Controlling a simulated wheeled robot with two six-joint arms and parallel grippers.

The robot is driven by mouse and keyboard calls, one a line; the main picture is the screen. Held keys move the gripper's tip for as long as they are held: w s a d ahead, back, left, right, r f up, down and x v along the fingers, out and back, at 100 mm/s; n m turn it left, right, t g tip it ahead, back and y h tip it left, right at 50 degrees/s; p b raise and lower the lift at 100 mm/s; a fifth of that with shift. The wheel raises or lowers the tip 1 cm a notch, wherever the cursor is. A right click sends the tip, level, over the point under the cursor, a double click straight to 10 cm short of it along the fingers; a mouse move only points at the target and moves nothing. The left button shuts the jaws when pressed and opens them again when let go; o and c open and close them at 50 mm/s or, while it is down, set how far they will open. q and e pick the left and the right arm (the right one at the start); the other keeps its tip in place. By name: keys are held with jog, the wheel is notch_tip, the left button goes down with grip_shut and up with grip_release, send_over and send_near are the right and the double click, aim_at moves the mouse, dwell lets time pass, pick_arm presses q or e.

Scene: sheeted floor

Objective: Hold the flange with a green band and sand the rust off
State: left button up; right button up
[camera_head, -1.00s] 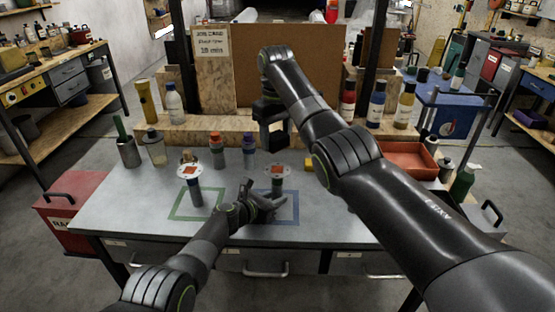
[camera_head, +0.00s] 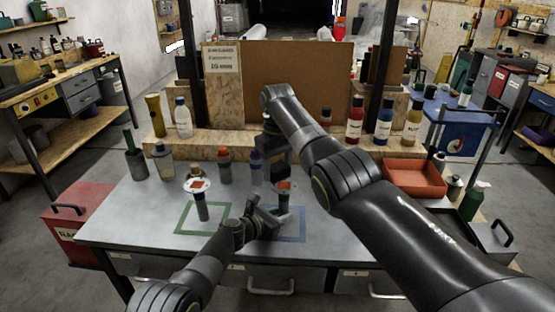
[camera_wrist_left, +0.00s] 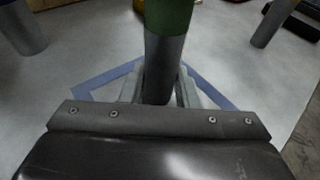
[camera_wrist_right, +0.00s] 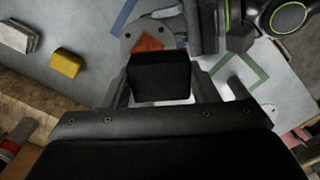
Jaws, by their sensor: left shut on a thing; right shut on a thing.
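The flange with the green band (camera_wrist_left: 167,18) stands upright as a grey tube in the left wrist view, inside the blue square. Its round top with an orange-brown rust patch (camera_wrist_right: 148,44) shows in the right wrist view; in the head view the flange (camera_head: 284,186) is partly covered. My left gripper (camera_head: 278,218) is shut on its tube below the band. My right gripper (camera_wrist_right: 160,100) is shut on a black sanding block (camera_wrist_right: 160,76), right at the flange top's near edge. I cannot tell whether they touch.
Another rust-patched flange (camera_head: 202,195) stands in the green square (camera_head: 186,230) to the left. Bottles (camera_head: 225,165) stand behind. A yellow block (camera_wrist_right: 66,63) lies nearby. A red tray (camera_head: 415,178) is at the right. The table's front left is clear.

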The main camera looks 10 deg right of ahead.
aim_at(288, 177)
notch_tip(288, 177, down, 3)
jog(key=shift+r, duration=0.1)
jog(key=shift+s+d, duration=0.25)
jog(key=shift+d, duration=0.7)
jog(key=shift+s+d, duration=0.2)
jog(key=shift+d, duration=0.7)
jog(key=shift+a, duration=0.1)
pick_arm(q)
jog(key=shift+d, duration=0.1)
pick_arm(e)
jog(key=shift+a, duration=0.3)
jog(key=a, duration=0.1)
jog(key=w+a, duration=0.1)
jog(key=a, duration=0.1)
jog(key=shift+a, duration=0.1)
jog(key=shift+r, duration=3.9)
jog(key=shift+s+f, duration=0.1)
jog(key=shift+f, duration=0.05)
